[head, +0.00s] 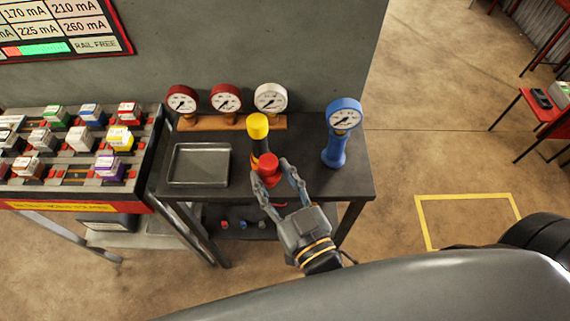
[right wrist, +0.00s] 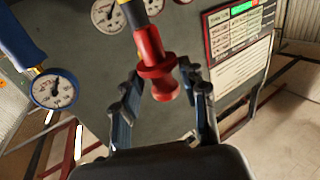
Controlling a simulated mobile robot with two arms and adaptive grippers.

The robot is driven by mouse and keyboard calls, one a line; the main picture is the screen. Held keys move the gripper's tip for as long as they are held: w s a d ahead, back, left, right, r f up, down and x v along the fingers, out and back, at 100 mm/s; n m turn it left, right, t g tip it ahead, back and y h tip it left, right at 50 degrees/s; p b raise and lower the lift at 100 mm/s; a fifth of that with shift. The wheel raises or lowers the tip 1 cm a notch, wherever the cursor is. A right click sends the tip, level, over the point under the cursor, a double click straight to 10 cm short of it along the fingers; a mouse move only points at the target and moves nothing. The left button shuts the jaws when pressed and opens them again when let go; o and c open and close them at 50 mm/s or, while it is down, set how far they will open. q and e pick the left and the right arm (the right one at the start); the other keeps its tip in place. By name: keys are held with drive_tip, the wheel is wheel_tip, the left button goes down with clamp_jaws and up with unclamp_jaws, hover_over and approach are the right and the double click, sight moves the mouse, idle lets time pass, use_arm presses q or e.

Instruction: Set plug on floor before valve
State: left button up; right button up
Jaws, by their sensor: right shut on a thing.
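A red plug (head: 268,171) with a flange shows at the front of the dark table, against a black post with a yellow top (head: 258,127). My right gripper (head: 270,178) is shut on the red plug. In the right wrist view the plug (right wrist: 152,48) sits between the fingertips (right wrist: 163,73), its far end in line with the black and yellow post. I cannot tell whether plug and post are joined. No valve is clearly identifiable. My left gripper is not in view.
On the table (head: 355,185) are an empty metal tray (head: 200,182), a blue gauge stand (head: 334,150) and three gauges on a wooden base (head: 205,124). A rack of coloured blocks (head: 60,205) stands left. A yellow taped outline (head: 424,222) marks clear floor at right.

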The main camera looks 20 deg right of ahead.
drive_tip(key=shift+s+a+r, duration=0.3)
drive_tip(key=shift+s+a, duration=0.1)
drive_tip(key=shift+s, duration=0.15)
drive_tip(key=shift+s+a+r, duration=0.3)
drive_tip(key=shift+s+a, duration=0.05)
drive_tip(key=shift+s, duration=0.15)
drive_tip(key=w+d+h, duration=0.1)
drive_tip(key=d, duration=0.3)
drive_tip(key=w+d+f+m+h, duration=0.1)
drive_tip(key=d, duration=0.3)
drive_tip(key=w+d+f+m+h, duration=0.1)
drive_tip(key=w+d, duration=0.1)
drive_tip(key=d, duration=0.3)
drive_tip(key=shift+f, duration=0.1)
clamp_jaws()
drive_tip(key=shift+w+d, duration=0.1)
drive_tip(key=shift+d, duration=0.15)
